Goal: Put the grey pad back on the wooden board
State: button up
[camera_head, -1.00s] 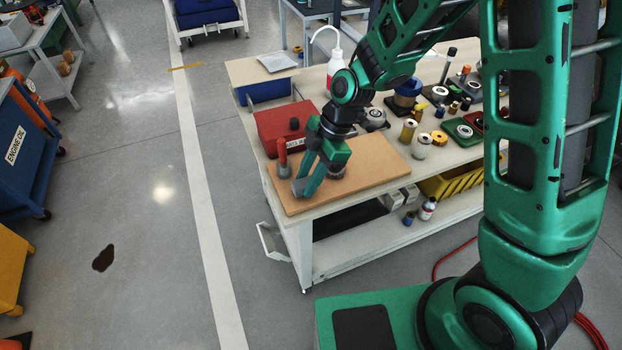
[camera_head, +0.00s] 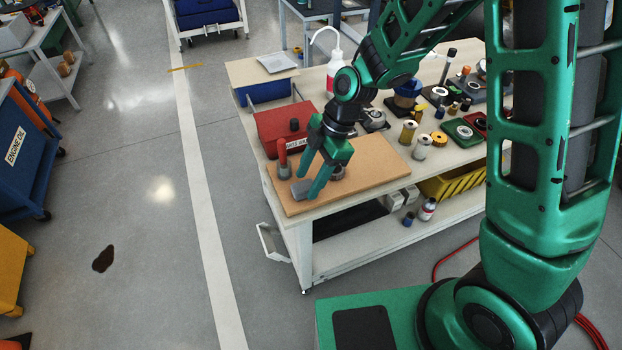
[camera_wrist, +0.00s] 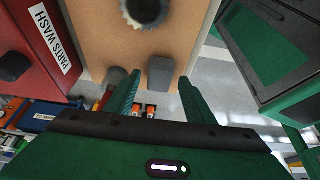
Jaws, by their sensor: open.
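The grey pad (camera_head: 301,189) lies on the wooden board (camera_head: 375,160), near its left end. In the wrist view the grey pad (camera_wrist: 160,72) shows as a small block close to the board's edge, between and just beyond my fingertips. My gripper (camera_head: 307,187) is open above that end of the board, pointing down at a slant. In the wrist view my gripper (camera_wrist: 160,78) has its two green fingers apart with nothing clearly held between them. Whether a finger touches the pad cannot be told.
A red-handled tool with a grey base (camera_head: 283,165) stands on the board close to my fingers. A round toothed metal part (camera_wrist: 145,10) sits on the board behind the pad. A red parts-wash box (camera_head: 283,125) borders the board. Several cans and parts crowd the bench's right side.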

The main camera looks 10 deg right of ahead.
jog(key=v, duration=1)
jog(key=shift+r, duration=0.3)
jog(key=shift+d, duration=0.15)
jog(key=s+d+r+m+t+h, duration=0.1)
jog(key=s+d+r+m, duration=0.15)
jog(key=d+m, duration=0.6)
jog(key=s+d+r+m+t+h, duration=0.15)
jog(key=s+d+m, duration=0.3)
jog(key=d, duration=0.65)
jog(key=s+d+r+m+g+h, duration=0.1)
jog(key=s+d+r+m, duration=0.1)
jog(key=s+d+m, duration=0.9)
jog(key=s+m, duration=0.3)
jog(key=s, duration=0.1)
jog(key=shift+s+d+r+m+h, duration=0.2)
jog(key=shift+d+m+h, duration=0.1)
jog(key=shift+d+h, duration=0.05)
